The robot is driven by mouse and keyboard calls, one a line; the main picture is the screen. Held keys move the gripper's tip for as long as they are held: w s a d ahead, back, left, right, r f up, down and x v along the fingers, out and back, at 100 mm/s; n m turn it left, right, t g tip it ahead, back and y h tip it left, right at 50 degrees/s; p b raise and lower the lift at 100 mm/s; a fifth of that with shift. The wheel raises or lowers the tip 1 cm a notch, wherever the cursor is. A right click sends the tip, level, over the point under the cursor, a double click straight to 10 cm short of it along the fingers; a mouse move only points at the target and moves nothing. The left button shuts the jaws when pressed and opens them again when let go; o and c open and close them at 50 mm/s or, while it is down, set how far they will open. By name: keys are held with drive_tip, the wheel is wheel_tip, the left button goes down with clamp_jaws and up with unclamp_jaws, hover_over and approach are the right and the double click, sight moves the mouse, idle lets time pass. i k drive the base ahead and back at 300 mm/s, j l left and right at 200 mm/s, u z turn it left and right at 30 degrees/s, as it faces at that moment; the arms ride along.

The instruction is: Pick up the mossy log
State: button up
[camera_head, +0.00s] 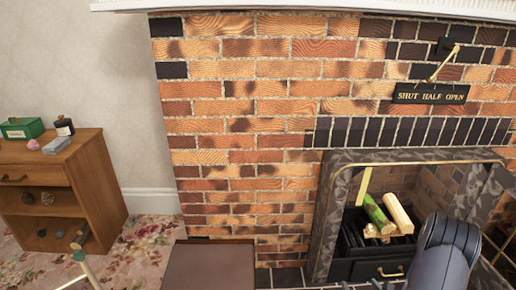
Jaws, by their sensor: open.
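The mossy log (377,214) is a short green piece of wood lying tilted in the dark grate of the fireplace. A pale, bare log (398,212) lies close beside it on the right, and smaller pale wood pieces lie beneath. A dark grey, rounded link of my arm stands at the lower right, in front of the fireplace opening and to the right of the grate. I cannot make out my gripper's fingers in this view. Nothing covers the mossy log's upper side.
The black grate (372,246) sits inside the stone fireplace surround (326,215). A sign (431,93) hangs on the brick wall above. A wooden shelf (100,185) holding small items stands at the left. A brown flat-topped piece (208,265) stands left of the surround.

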sight(378, 218)
drive_tip(key=k+j, duration=0.3)
drive_tip(key=j, duration=0.15)
drive_tip(key=k+j, duration=0.3)
drive_tip(key=j, duration=0.15)
drive_tip(key=k+j, duration=0.3)
drive_tip(key=j, duration=0.15)
drive_tip(key=k+j, duration=0.3)
drive_tip(key=j, duration=0.15)
drive_tip(key=i+l, duration=0.3)
drive_tip(key=l, duration=0.15)
drive_tip(key=i+l, duration=0.35)
drive_tip(key=l, duration=0.15)
drive_tip(key=i+l, duration=0.3)
drive_tip(key=l, duration=0.15)
drive_tip(key=i+l, duration=0.3)
drive_tip(key=l, duration=0.2)
drive_tip(key=i+l, duration=0.65)
drive_tip(key=l, duration=0.3)
